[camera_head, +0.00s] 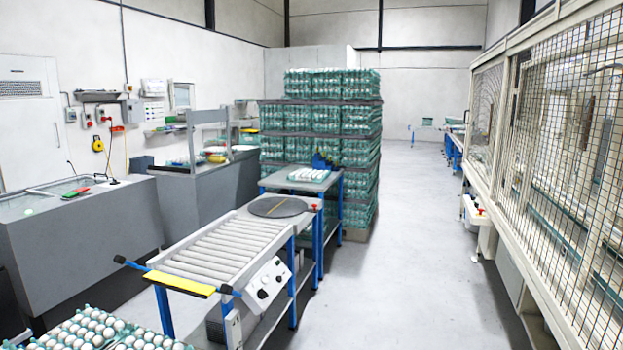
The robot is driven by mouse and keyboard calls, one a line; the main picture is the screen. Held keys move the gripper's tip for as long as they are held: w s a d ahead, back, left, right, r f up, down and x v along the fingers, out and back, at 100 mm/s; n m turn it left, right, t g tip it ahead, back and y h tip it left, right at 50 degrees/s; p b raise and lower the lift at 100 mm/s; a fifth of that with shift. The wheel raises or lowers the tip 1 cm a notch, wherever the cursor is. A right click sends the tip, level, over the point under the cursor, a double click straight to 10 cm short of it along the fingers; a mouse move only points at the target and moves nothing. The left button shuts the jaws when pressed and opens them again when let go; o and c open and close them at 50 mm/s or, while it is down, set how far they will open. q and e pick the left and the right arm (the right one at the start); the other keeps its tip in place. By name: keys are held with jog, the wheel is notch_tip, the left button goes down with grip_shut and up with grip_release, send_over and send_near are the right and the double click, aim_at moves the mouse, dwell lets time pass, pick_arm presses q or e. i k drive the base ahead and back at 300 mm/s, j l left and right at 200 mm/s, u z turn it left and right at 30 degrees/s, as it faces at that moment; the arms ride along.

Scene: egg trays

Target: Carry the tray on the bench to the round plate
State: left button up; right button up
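A tray of white eggs (309,180) sits on the grey top of a blue-legged bench (275,182), beyond the roller conveyor. The round plate (279,207) is a dark grey disc set at the far end of the roller conveyor, just nearer to me than the bench. Nothing stands on the plate. The tray is apart from the plate, behind it and a little to the right. Neither of my grippers shows in the head view.
The roller conveyor (222,243) has a yellow bar (180,283) at its near end. Teal trays of eggs (85,333) lie at bottom left. Tall egg stacks (330,115) stand behind the bench. A mesh-fenced machine (560,150) lines the right. The floor aisle (420,250) is clear.

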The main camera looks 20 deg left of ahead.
aim_at(278, 205)
jog(key=i+j, duration=0.1)
jog(key=i, duration=4.05)
jog(key=i+u, duration=0.1)
jog(key=i, duration=0.55)
jog(key=i+l, duration=0.1)
jog(key=i, duration=0.55)
jog(key=i+l+u, duration=0.15)
jog(key=i, duration=0.5)
jog(key=i+u, duration=0.6)
jog(key=u, duration=0.2)
jog(key=i+l+u, duration=0.2)
jog(key=u, duration=0.2)
jog(key=i+l+u, duration=0.25)
jog(key=u, duration=0.15)
jog(key=i+l+u, duration=0.25)
jog(key=u, duration=0.2)
jog(key=l, duration=0.1)
